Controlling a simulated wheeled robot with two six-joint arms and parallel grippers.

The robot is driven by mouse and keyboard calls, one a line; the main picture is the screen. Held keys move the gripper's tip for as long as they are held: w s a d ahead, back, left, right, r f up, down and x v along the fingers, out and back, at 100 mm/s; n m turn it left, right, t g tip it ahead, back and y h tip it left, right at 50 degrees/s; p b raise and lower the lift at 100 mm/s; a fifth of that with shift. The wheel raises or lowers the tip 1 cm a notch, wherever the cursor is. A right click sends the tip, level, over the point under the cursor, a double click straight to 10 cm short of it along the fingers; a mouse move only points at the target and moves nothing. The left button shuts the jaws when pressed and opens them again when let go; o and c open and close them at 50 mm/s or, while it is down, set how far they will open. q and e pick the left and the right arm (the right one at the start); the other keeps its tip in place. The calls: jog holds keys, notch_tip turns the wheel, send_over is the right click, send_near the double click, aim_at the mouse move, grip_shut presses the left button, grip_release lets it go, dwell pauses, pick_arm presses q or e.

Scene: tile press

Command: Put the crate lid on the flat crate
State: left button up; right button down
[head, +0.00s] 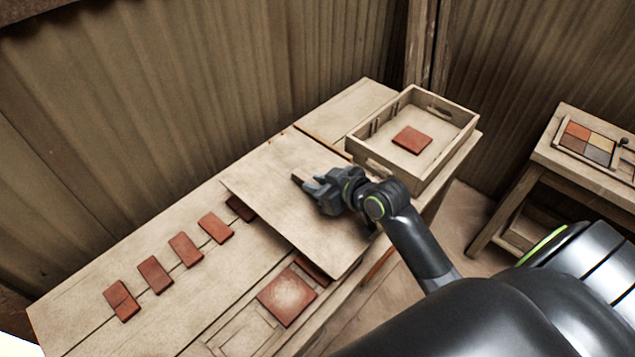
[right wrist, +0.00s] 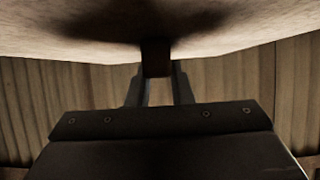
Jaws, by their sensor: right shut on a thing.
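The crate lid (head: 275,180) is a flat, pale wooden board in the middle of the head view. It is held above the bench and covers part of it. My right gripper (head: 305,183) is shut on the lid's dark handle (head: 297,178). In the right wrist view, the fingers (right wrist: 158,88) hold the handle (right wrist: 156,57) below the lid surface (right wrist: 230,25), which fills the top of that picture. The flat crate (head: 376,165) is an open wooden tray with handle slots at the bench's far right end. One red tile (head: 412,139) lies inside it. My left gripper is not in view.
A long wooden bench (head: 75,300) carries a row of several red tiles (head: 186,250) at left. A larger red tile (head: 287,297) lies near the front edge, partly beside the lid. A side table (head: 590,170) with a tray of coloured tiles (head: 577,131) stands at right. Corrugated walls close the back.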

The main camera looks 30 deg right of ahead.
jog(key=shift+f, duration=0.4)
jog(key=shift+f+b, duration=0.15)
jog(key=shift+b, duration=0.15)
jog(key=c, duration=1.3)
grip_release()
